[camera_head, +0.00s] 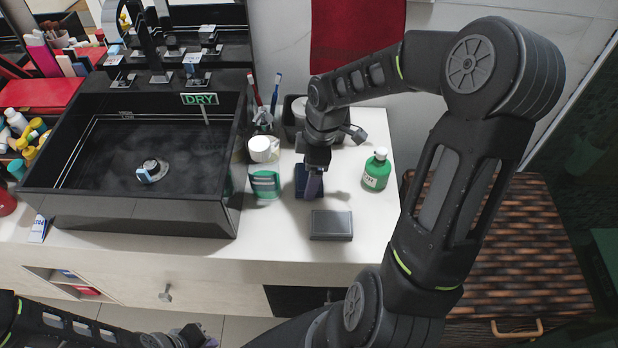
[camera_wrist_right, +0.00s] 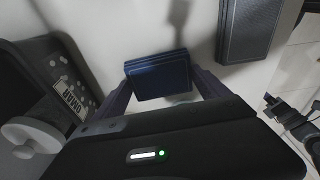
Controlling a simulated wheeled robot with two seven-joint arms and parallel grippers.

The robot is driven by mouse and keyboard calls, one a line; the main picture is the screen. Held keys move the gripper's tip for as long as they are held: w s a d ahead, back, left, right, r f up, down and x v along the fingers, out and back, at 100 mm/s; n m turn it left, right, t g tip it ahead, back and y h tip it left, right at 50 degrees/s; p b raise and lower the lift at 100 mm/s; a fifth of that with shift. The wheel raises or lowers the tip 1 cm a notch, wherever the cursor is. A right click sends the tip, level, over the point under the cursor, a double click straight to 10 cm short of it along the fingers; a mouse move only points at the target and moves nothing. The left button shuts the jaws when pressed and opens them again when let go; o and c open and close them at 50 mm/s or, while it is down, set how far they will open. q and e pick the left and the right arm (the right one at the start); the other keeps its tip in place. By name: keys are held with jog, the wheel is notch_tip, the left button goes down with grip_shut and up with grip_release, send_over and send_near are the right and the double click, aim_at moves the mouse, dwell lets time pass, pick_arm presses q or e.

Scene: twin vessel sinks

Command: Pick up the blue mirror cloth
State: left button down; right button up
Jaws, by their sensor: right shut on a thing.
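The blue mirror cloth (camera_head: 300,181) is a dark blue folded block on the white counter, partly hidden by my right gripper (camera_head: 310,190), which reaches down over it. In the right wrist view the folded cloth (camera_wrist_right: 158,75) lies between the two fingers of my right gripper (camera_wrist_right: 164,88), which is shut on it. I cannot tell whether the cloth is touching the counter or just above it. My left gripper (camera_head: 190,337) is at the bottom left edge, low in front of the counter and far from the cloth; its jaws are unclear.
A dark grey box (camera_head: 331,226) lies just in front of the cloth. A green bottle (camera_head: 376,170) stands to the right, a green-and-white item (camera_head: 265,186) and a white cup (camera_head: 262,149) to the left. A black sink (camera_head: 140,213) with a DRY sign (camera_head: 200,99) fills the left.

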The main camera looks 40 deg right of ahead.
jog(key=c, duration=0.3)
notch_tip(320, 180, up, 10)
dwell(0.5)
dwell(0.4)
